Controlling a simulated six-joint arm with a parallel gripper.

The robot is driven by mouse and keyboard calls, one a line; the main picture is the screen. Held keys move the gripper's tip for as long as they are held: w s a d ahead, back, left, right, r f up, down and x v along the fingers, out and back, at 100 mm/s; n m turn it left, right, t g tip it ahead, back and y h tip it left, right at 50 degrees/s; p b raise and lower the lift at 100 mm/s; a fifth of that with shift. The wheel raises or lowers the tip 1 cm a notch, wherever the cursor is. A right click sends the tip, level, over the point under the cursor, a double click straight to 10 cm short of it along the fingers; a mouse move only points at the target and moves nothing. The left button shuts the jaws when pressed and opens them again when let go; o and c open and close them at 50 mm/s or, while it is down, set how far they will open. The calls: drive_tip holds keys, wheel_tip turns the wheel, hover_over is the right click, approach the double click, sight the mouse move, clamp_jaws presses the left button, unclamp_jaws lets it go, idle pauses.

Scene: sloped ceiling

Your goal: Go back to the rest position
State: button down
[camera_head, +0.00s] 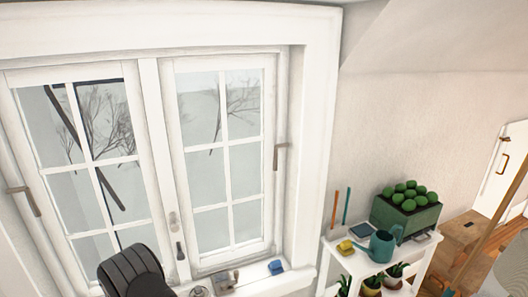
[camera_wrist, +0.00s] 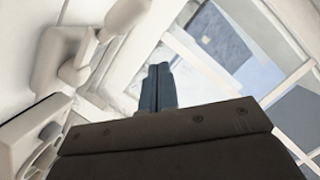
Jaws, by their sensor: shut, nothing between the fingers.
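My gripper (camera_wrist: 158,88) shows in the wrist view, past the dark plate across the bottom of the picture. Its two narrow grey fingers lie together, with no object visible between them. The fingers stand before a pale, bright background, with window panes to their right. They touch nothing that I can make out. In the head view the fingers cannot be seen.
A white-framed window (camera_head: 152,150) fills the left of the head view. A blue object (camera_head: 276,267) sits on its sill. At right, a white shelf (camera_head: 405,262) holds a teal watering can (camera_head: 382,246), a green planter box (camera_head: 405,217) and a yellow item (camera_head: 345,246).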

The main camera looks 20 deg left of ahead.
drive_tip(key=shift+w+d+f+m+y, duration=0.5)
drive_tip(key=shift+w+m+y, duration=0.1)
drive_tip(key=shift+m, duration=0.4)
drive_tip(key=shift+w+d+f+m+g+y, duration=0.25)
drive_tip(key=shift+d+f+m+g+y, duration=0.2)
drive_tip(key=shift+m, duration=0.45)
drive_tip(key=shift+w+d+f+m+y, duration=0.1)
drive_tip(key=shift+d+f+m+y, duration=0.3)
drive_tip(key=shift+m, duration=0.3)
drive_tip(key=shift+d+f+m+g+y, duration=0.45)
drive_tip(key=shift+m+g+y, duration=0.2)
drive_tip(key=shift+m, duration=0.35)
drive_tip(key=shift+w+d+r, duration=0.1)
drive_tip(key=shift+w+d, duration=0.9)
drive_tip(key=shift+w, duration=0.05)
drive_tip(key=v, duration=0.7)
drive_tip(key=shift+w, duration=0.2)
